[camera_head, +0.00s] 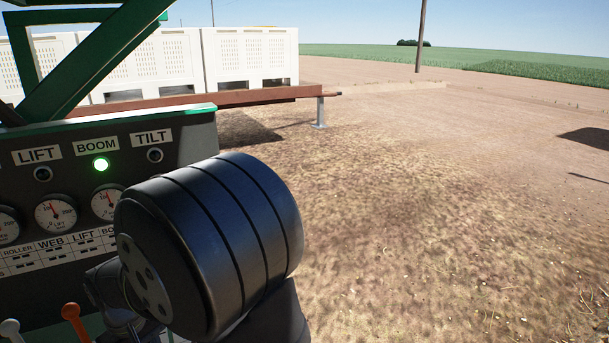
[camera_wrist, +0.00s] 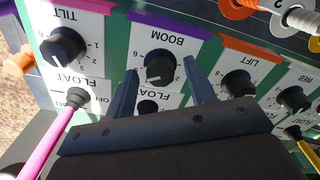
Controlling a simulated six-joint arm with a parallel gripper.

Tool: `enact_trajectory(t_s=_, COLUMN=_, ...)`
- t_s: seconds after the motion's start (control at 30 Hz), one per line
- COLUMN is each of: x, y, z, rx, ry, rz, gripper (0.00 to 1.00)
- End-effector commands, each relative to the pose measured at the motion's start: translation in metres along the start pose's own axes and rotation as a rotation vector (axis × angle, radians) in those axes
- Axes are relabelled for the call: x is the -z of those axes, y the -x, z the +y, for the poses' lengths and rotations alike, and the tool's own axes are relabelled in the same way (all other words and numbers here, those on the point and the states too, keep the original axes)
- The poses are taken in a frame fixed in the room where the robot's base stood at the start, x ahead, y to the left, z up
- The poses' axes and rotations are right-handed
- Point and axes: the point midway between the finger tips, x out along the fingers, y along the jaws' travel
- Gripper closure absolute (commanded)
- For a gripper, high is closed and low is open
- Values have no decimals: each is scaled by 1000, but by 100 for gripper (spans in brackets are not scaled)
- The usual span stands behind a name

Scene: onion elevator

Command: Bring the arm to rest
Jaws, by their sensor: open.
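My gripper (camera_wrist: 158,68) is open in the wrist view, its two dark fingers pointing at a control panel. The black BOOM knob (camera_wrist: 160,72) shows between the fingertips; I cannot tell whether they touch it. A FLOAT knob (camera_wrist: 148,107) sits below it, partly hidden by the gripper body. In the head view my dark arm (camera_head: 205,245) covers the right part of the control panel (camera_head: 60,190), and my fingers are not visible there.
The TILT knob (camera_wrist: 64,46) and LIFT knob (camera_wrist: 238,83) flank my fingers. A pink lever (camera_wrist: 62,135) and a yellow lever (camera_wrist: 306,150) stand close by. Orange (camera_head: 75,322) and white (camera_head: 10,328) levers show in the head view. Open ground (camera_head: 450,220) lies to the right.

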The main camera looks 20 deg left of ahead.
Motion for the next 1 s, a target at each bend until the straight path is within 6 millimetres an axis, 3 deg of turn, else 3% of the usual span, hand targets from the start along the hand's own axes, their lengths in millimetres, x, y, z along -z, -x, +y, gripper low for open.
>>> enact_trajectory(t_s=0.57, x=0, y=1, z=0, rx=0, ry=459, rz=2, gripper=50)
enact_trajectory(t_s=0.8, x=1, y=52, z=0, rx=-1, ry=452, rz=7, gripper=50)
enact_trajectory(t_s=1.0, x=1, y=84, z=0, rx=-1, ry=450, rz=4, gripper=50)
